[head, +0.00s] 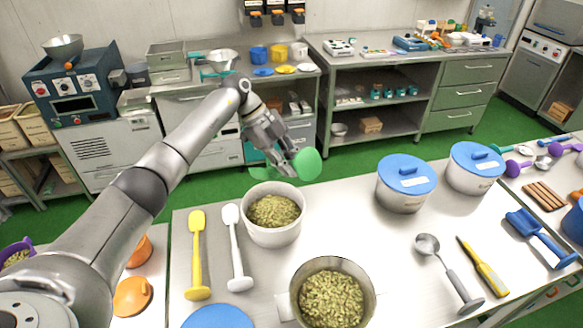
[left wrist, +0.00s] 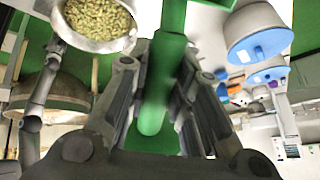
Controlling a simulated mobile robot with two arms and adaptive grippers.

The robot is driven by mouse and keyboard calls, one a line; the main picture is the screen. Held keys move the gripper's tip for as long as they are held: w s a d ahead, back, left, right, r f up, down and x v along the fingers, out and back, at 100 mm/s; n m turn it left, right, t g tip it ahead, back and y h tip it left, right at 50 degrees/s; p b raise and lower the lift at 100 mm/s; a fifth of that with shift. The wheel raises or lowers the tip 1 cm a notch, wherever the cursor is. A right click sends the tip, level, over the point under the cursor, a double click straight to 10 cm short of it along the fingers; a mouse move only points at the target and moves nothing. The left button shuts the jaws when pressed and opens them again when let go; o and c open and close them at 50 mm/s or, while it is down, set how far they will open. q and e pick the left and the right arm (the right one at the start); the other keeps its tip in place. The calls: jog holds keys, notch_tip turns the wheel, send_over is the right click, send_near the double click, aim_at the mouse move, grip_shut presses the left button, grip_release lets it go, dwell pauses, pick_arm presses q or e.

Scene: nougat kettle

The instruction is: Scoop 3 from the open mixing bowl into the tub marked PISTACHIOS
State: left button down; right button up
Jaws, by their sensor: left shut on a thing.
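My left gripper (head: 285,160) is shut on a green scoop (head: 307,164), above and behind the white tub. In the left wrist view the scoop's green handle (left wrist: 157,100) runs between the fingers. The white tub (head: 273,237) is open and holds green nuts (head: 273,210); no marking on it is legible. A steel mixing bowl (head: 365,292), also open and holding green nuts (head: 331,298), stands at the table's front. In the left wrist view an open container of nuts (left wrist: 95,18) shows at upper left. My right gripper is not in view.
Two blue-lidded pots (head: 402,200) (head: 473,178) stand at the back right. A yellow spatula (head: 196,250) and white spatula (head: 235,250) lie left. A ladle (head: 447,270), yellow-handled tool (head: 484,268) and blue scoop (head: 540,238) lie right. The table is clear between bowl and ladle.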

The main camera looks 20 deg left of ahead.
pick_arm(q)
notch_tip(320, 180, up, 2)
jog(key=t+y, duration=0.1)
jog(key=y, duration=0.3)
jog(key=shift+r+m+t, duration=0.15)
jog(key=shift+m+t, duration=0.15)
jog(key=shift+t, duration=0.1)
jog(key=shift+r+y, duration=0.3)
jog(key=shift+y, duration=0.6)
jog(key=shift+f, duration=0.1)
